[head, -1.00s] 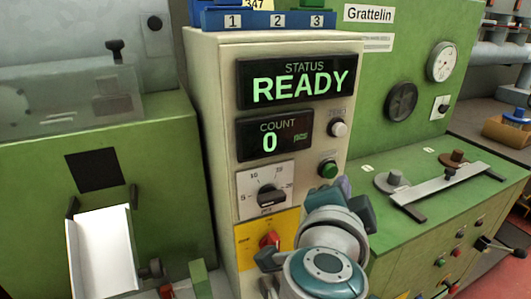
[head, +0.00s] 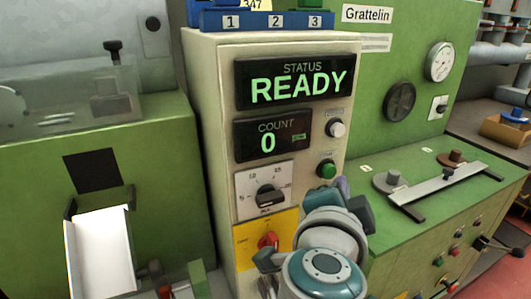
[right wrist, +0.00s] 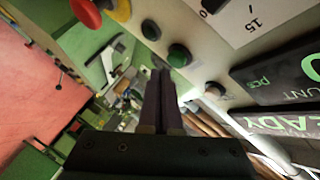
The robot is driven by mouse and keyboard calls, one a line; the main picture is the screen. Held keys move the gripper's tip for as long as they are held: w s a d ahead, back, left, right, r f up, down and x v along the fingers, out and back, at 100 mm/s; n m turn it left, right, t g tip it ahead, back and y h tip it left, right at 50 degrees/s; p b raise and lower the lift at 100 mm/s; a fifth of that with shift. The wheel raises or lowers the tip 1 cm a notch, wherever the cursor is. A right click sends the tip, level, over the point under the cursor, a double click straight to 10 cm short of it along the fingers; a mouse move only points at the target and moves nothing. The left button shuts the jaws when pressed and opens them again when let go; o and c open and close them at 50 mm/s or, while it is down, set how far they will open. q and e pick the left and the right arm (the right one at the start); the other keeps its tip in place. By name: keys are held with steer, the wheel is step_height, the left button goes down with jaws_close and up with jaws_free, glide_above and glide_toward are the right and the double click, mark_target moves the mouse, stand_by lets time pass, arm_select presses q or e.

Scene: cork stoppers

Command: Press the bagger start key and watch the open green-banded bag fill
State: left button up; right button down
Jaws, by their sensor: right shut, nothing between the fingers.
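The cream bagger panel (head: 222,110) fills the middle of the head view. Its screens read STATUS READY and COUNT 0. A lit green key (head: 327,169) sits below a white key (head: 337,128); their labels are too small to read. In the right wrist view, two green keys (right wrist: 179,55) show beside the white key (right wrist: 215,90). My right gripper (head: 343,186) is shut and empty, its tips just below the lit green key in the head view; contact cannot be told. A green-and-white thing (head: 199,280) at the lower edge may be the bag; its contents are hidden.
A black dial (head: 268,195) and a red knob (head: 267,241) on a yellow plate sit left of my gripper. A white chute (head: 103,250) is at the left. A green bench (head: 400,235) with a metal bar lies at the right.

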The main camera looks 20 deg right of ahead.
steer(key=shift+w, duration=0.2)
stand_by(0.7)
steer(key=shift+w, duration=0.25)
steer(key=shift+w, duration=0.4)
stand_by(0.6)
stand_by(0.4)
steer(key=shift+s+p, duration=0.4)
steer(key=shift+s, duration=0.45)
